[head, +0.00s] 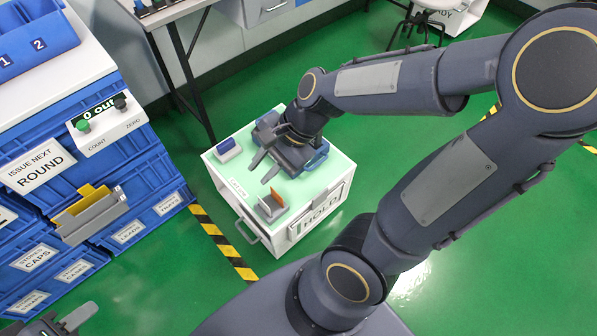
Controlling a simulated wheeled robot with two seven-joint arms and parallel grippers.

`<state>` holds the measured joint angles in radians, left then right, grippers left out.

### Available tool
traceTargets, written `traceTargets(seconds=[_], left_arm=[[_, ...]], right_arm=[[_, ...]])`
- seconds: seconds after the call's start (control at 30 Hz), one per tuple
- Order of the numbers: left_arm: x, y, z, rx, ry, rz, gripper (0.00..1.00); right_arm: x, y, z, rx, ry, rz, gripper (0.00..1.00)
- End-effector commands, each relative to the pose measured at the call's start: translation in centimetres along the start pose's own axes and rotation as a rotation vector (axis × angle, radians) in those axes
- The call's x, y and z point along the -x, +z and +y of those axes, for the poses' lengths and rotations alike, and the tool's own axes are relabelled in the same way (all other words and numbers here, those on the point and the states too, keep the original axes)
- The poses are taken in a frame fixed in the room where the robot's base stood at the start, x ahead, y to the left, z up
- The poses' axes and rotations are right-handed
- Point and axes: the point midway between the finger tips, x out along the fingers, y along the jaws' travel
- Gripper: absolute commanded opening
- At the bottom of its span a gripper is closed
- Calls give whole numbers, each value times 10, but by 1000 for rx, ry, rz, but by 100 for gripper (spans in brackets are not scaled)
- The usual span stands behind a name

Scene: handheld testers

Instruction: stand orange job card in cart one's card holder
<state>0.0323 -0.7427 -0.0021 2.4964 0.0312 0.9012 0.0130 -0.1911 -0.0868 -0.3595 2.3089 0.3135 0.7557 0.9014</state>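An orange card (277,197) stands, slightly tilted, in a small grey card holder (268,211) on the front part of the white cart's pale green top (308,183). My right gripper (264,168) is over the cart top, just behind the card and apart from it. Its two fingers are spread with nothing between them. My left gripper (66,321) shows at the bottom left edge, partly cut off, with its fingers apart and empty. A grey rack (92,218) on the blue bin stack at the left holds yellow-orange cards (82,203).
A blue and white tester (228,149) sits at the cart's back left corner. A blue tray (316,158) lies partly hidden under my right gripper. The cart front carries a HOLD sign (320,208). Stacked blue bins (140,170) stand at the left; green floor surrounds the cart.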

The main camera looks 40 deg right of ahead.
Motion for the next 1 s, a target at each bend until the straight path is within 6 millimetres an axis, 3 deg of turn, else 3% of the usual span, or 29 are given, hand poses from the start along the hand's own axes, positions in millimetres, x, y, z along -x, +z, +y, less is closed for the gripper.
traceTargets(seconds=[0.03,0.2,0.4,0.83,1.0], left_arm=[[0,0,0,0,0,0,36],[0,0,0,0,0,0,36],[0,0,0,0,0,0,36],[2,-1,1,0,0,0,36],[24,-12,11,0,0,0,36]], right_arm=[[20,10,7,191,-48,16,24],[57,28,37,793,-90,162,24],[74,32,61,1186,-34,322,24],[79,33,64,1263,-13,354,24],[101,45,55,1262,-14,354,24]])
